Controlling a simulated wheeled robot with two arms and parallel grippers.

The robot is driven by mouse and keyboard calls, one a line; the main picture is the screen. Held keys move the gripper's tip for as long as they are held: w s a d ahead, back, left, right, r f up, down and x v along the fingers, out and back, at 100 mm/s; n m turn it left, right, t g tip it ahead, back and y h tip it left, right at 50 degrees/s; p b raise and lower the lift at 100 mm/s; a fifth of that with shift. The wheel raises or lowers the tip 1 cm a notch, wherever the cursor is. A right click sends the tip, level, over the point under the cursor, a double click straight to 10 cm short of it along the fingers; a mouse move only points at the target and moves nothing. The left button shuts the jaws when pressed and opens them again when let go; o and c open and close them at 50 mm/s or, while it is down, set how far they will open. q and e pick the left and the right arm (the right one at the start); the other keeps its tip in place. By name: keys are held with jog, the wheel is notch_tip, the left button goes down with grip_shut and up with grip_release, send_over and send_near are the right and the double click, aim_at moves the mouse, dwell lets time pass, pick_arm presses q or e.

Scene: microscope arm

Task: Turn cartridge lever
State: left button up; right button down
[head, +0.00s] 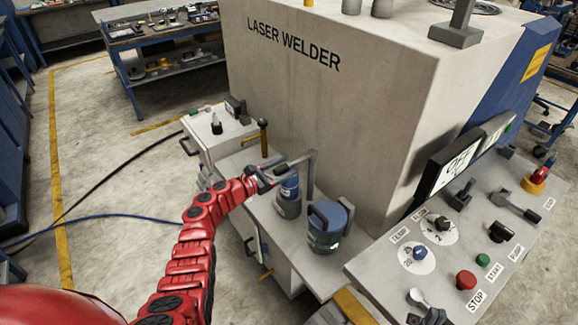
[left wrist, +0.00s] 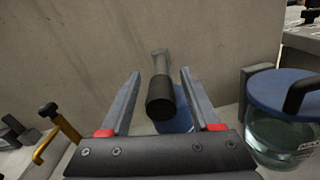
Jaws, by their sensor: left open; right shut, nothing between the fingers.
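The cartridge lever (head: 312,172) is a grey bent bar by the welder's front wall, beside the blue-topped cartridge housing (head: 289,188). In the left wrist view, the lever's dark cylindrical grip (left wrist: 160,98) points toward the camera, with its grey arm behind it. My left gripper (head: 283,172) is at the lever. Its two fingers (left wrist: 160,100) are open, one on each side of the dark grip, with visible gaps. The blue housing shows partly below the grip and is mostly hidden. I do not make out my right gripper.
A blue-lidded jar (head: 327,228) with a dark handle stands close to the right of the lever. A yellow post with a black knob (head: 263,138) stands to the left. The control panel (head: 385,275) with knobs and buttons fills the lower right. The welder wall (head: 330,110) rises behind.

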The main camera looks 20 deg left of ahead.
pick_arm(q)
jog(key=shift+w+d+f, duration=0.1)
jog(key=shift+w+d, duration=0.35)
jog(key=shift+w, duration=0.05)
grip_shut()
dwell(1.2)
